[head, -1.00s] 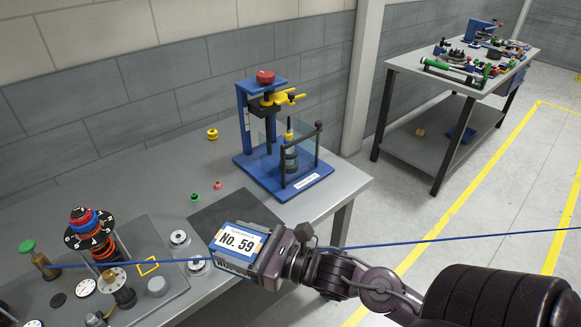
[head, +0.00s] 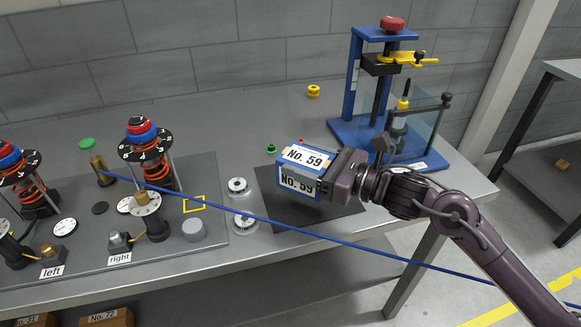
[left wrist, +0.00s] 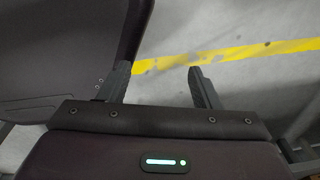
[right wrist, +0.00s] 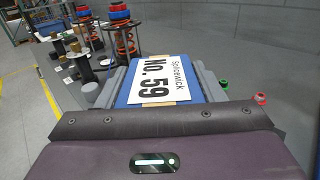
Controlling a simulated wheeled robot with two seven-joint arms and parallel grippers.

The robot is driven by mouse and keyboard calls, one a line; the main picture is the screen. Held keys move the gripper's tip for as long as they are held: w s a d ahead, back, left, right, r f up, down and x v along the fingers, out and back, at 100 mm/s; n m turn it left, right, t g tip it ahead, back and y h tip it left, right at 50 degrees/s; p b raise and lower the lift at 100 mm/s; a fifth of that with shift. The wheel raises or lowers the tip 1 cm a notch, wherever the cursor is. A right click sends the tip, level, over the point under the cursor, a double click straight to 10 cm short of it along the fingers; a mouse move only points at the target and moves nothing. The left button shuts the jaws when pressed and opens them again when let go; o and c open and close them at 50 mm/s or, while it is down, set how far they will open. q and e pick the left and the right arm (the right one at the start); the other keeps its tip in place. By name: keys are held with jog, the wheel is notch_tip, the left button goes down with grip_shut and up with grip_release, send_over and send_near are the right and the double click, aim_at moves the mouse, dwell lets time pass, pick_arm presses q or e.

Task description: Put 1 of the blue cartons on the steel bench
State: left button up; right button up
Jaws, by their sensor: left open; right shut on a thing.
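A blue carton (head: 284,184) with white "No. 59" labels is in my right gripper (head: 330,178), whose fingers are shut on its sides. The carton is over the dark mat (head: 345,208) on the steel bench (head: 235,110); I cannot tell whether it touches the mat. In the right wrist view the carton (right wrist: 133,92) lies between the fingers, its label facing up. My left gripper (left wrist: 160,80) is open and empty in the left wrist view, above grey floor with a yellow line. It is not in the head view.
A blue press (head: 357,90) with a glass guard stands right of the mat. A fixture plate (head: 180,245) with spring posts, gauges and knobs lies left. Two white-ringed discs (head: 238,187) sit between. Brown boxes (head: 108,318) are below. A blue line crosses the head view.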

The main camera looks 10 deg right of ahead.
jog(key=shift+s+d+f+b, duration=0.1)
jog(key=shift+d+f+b, duration=0.1)
jog(key=shift+f, duration=0.4)
jog(key=shift+s+d+f+b, duration=0.1)
jog(key=shift+f+b, duration=0.1)
jog(key=shift+f, duration=0.35)
notch_tip(320, 180, down, 3)
jog(key=shift+w+r+b, duration=0.1)
jog(key=shift+w+b, duration=0.05)
jog(key=shift+b, duration=0.3)
jog(key=shift+f, duration=0.65)
pick_arm(q)
jog(key=shift+w+d+f, duration=0.15)
jog(key=shift+d+f, duration=0.7)
jog(key=shift+d, duration=0.3)
jog(key=shift+s, duration=0.2)
jog(key=shift+s+d+f+b, duration=0.15)
jog(key=shift+s+b, duration=0.15)
jog(key=shift+s, duration=0.05)
pick_arm(e)
jog(key=shift+f, duration=0.1)
pick_arm(q)
jog(key=shift+w+f+b, duration=0.1)
jog(key=shift+f+b, duration=0.2)
jog(key=shift+f, duration=0.05)
pick_arm(e)
jog(key=shift+f, duration=0.25)
